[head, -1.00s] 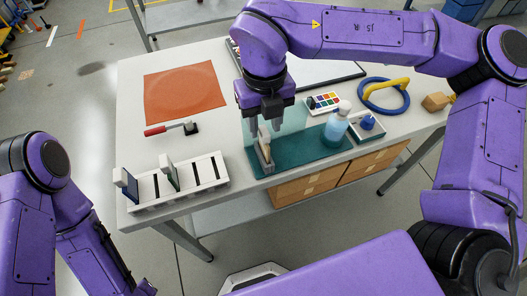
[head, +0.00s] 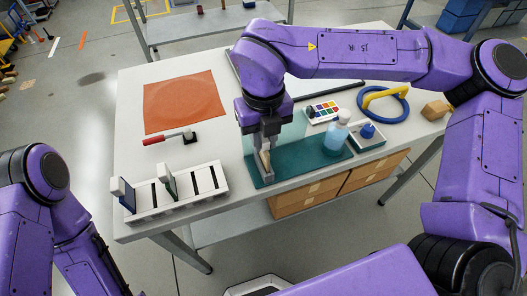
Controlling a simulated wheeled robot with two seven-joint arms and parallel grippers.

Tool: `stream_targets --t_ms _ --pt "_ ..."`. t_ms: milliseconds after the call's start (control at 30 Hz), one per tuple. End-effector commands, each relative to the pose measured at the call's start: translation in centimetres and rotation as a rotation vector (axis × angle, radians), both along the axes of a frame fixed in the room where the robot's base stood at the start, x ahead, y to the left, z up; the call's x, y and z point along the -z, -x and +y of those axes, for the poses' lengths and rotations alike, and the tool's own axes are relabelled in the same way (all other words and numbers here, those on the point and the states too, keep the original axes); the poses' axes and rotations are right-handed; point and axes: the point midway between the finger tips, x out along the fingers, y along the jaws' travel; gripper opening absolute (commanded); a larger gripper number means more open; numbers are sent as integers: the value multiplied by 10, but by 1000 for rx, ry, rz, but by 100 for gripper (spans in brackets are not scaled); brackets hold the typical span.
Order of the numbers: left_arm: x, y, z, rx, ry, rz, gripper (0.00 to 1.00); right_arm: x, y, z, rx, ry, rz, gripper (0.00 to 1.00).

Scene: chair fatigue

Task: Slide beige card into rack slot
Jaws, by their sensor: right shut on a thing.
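The beige card (head: 265,158) stands upright at the left end of the teal mat, its lower part at a small stand; the exact contact is too small to tell. My right gripper (head: 268,146) comes down from above and is shut on the card's upper part, hiding some of it. The white rack (head: 205,182) lies to the left near the table's front edge, with several dark slots. A dark blue card (head: 126,195) and a green card (head: 168,180), each with a pale tab, stand in it. My left gripper is out of view; only its arm shows at lower left.
A red-handled tool (head: 168,138) and an orange sheet (head: 185,103) lie behind the rack. Bare tabletop separates rack and mat.

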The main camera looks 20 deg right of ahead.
Motion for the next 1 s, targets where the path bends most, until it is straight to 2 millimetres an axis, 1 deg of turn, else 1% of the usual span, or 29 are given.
stream_targets --t_ms 33,700,1000 --pt "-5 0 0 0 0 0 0 -5 0 0 0 0 0 0" --pt "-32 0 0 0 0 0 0 -33 0 0 0 0 0 0" --pt "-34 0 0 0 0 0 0 -34 0 0 0 0 0 0"
